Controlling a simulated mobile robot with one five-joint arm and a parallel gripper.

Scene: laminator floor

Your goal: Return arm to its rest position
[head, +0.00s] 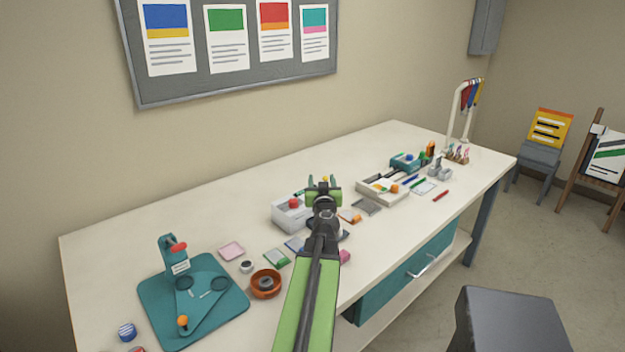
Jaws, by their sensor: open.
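My green arm reaches up and forward from the bottom middle of the head view, over the white workbench (170,231). My gripper (324,182) is at its far end, with two green fingers standing apart and nothing seen between them. It appears in front of a white box (286,217) with a red round thing (293,202) on it. I cannot tell its exact height above the bench. My arm hides part of the bench and the things behind it.
A cream tray (375,194) with small items is to the right. A dark stool (510,310) stands at front right. The bench's back left is bare.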

